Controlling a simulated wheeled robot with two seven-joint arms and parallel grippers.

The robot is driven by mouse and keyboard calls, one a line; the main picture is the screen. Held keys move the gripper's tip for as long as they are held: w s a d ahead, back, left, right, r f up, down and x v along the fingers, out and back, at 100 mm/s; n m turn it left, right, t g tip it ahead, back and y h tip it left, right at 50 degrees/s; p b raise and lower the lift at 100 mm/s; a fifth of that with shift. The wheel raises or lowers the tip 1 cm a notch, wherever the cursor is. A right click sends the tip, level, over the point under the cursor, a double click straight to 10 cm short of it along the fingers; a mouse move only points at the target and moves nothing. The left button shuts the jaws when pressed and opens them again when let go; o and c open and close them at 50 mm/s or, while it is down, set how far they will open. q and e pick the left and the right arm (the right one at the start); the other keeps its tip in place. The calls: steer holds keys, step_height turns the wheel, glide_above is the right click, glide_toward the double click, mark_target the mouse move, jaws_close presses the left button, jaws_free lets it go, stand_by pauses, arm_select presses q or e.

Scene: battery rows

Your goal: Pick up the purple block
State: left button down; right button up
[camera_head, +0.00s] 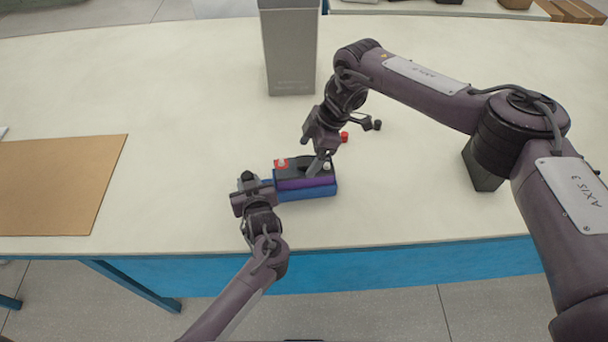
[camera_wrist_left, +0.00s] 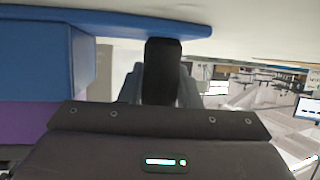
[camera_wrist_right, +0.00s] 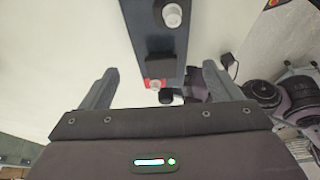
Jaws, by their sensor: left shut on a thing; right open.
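The purple block (camera_head: 308,183) has a black top with a red patch and pale round terminals. It sits on a blue base (camera_head: 310,194) near the table's front edge. In the left wrist view the purple side (camera_wrist_left: 25,125) and blue base (camera_wrist_left: 35,65) show at left. My left gripper (camera_head: 253,189) is at the base's left end, shut on a black upright piece (camera_wrist_left: 163,65) against the blue part. My right gripper (camera_head: 317,168) is open over the block's top. In the right wrist view the block's black top (camera_wrist_right: 157,45) lies between and beyond the spread fingers.
A tall grey bin (camera_head: 290,55) stands behind the block. A brown mat (camera_head: 55,185) lies at left. The table (camera_head: 190,120) between the mat and the bin is clear.

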mark_target(304, 159)
steer(key=x, duration=0.5)
steer(key=shift+s+f, duration=0.1)
steer(key=shift+f, duration=0.25)
steer(key=shift+c, duration=0.4)
jaws_close()
steer(key=shift+a+r, duration=0.1)
steer(key=shift+r, duration=0.1)
